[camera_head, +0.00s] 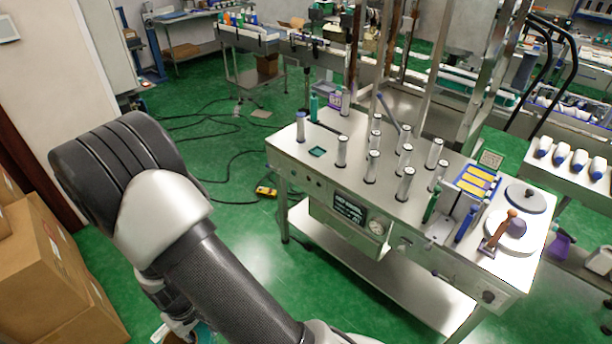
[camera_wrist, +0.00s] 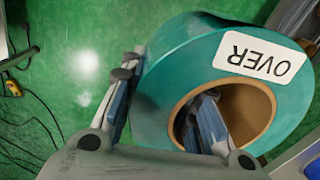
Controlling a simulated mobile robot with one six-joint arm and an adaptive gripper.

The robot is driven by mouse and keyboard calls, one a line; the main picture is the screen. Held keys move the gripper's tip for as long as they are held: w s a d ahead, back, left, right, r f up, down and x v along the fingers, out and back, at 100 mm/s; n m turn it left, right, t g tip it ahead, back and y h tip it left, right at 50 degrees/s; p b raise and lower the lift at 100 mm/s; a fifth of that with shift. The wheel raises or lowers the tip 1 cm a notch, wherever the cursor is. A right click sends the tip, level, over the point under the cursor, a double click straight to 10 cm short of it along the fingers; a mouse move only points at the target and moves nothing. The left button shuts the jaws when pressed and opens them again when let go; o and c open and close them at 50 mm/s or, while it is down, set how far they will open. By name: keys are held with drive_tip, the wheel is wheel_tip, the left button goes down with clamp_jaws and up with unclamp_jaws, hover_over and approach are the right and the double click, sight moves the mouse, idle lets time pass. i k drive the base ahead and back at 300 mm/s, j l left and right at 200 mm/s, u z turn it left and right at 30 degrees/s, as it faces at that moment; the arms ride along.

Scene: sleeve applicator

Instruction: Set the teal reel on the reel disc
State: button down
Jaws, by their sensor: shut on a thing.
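The teal reel (camera_wrist: 185,65) fills much of the wrist view, with a white label reading "OVER", upside down, on its face and a brown core around its hole. My gripper (camera_wrist: 165,88) is shut on the reel's ring: one finger is inside the core hole, the other against the outer side. In the head view a bit of teal (camera_head: 205,334) shows at the bottom edge beside my arm. Two round discs sit at the table's right end: a pale one (camera_head: 518,246) with a purple hub, and a greyish one (camera_head: 537,203) behind it. I cannot tell which is the reel disc.
The steel table (camera_head: 325,174) carries several upright white-capped cylinders. A wooden-handled tool (camera_head: 498,231) stands by the pale disc. Cardboard boxes (camera_head: 50,270) are at left. Black cables and a yellow object (camera_head: 266,191) lie on the green floor, which is otherwise open before the table.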

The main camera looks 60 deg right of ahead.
sight(514, 231)
drive_tip(key=k+z, duration=0.1)
drive_tip(key=z, duration=2.5)
